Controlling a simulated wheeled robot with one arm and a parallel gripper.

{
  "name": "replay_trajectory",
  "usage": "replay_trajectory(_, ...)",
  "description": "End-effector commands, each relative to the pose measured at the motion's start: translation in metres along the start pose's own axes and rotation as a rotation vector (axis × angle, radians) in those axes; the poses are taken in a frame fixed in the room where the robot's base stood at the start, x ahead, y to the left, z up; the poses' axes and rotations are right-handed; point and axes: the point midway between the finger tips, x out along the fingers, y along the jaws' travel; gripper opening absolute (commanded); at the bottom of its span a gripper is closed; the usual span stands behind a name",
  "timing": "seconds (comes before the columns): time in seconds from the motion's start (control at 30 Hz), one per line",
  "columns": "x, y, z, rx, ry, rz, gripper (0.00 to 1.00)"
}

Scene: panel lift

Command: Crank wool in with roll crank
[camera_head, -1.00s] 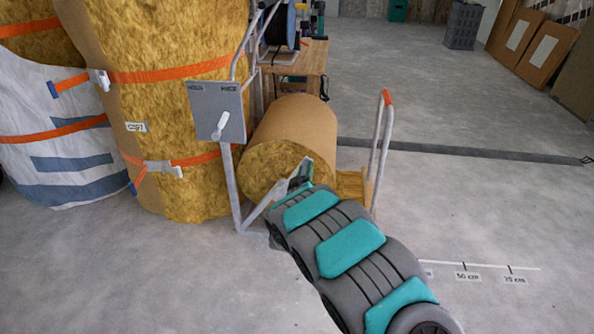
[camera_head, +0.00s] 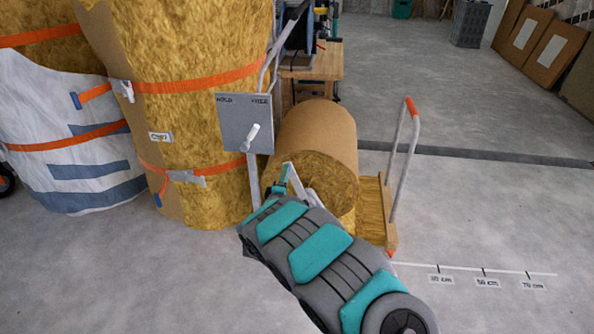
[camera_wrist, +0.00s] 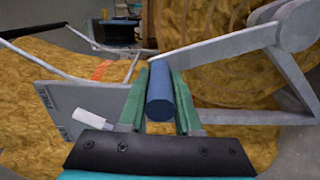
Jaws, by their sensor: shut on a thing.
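The wool roll (camera_head: 318,135), brown-wrapped with yellow wool at its end face, lies in a grey tube frame. The roll crank's pale grey arm (camera_wrist: 228,48) runs from a round hub at upper right in the wrist view to a blue handle (camera_wrist: 160,92). My gripper (camera_wrist: 158,82) is shut on this handle, one green finger on each side. In the head view my gripper (camera_head: 282,180) is at the left of the roll's near face, and my arm hides part of the crank. A flat strip of yellow wool (camera_head: 371,208) lies right of the roll.
A grey plate (camera_head: 232,110) marked HOLD and FREE carries a white lever (camera_head: 254,138), tilted towards FREE. Large strapped wool bales (camera_head: 190,80) stand close at left. A grey rail (camera_head: 404,155) with an orange top stands at right. Floor right of it is clear, with a centimetre scale (camera_head: 480,272).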

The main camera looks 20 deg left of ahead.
Motion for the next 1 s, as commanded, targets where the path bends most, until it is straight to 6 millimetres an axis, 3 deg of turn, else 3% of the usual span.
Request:
replay_trajectory(0.3, -0.001, -0.012, -0.025, -0.031, 0.005, -0.001, 0.00)
replay_trajectory(0.87, -0.001, -0.018, -0.029, -0.031, 0.004, -0.004, 0.00)
replay_trajectory(0.9, -0.001, -0.018, -0.028, -0.031, 0.004, -0.005, 0.35)
replay_trajectory(1.0, -0.001, -0.018, -0.028, -0.031, 0.003, -0.004, 0.46)
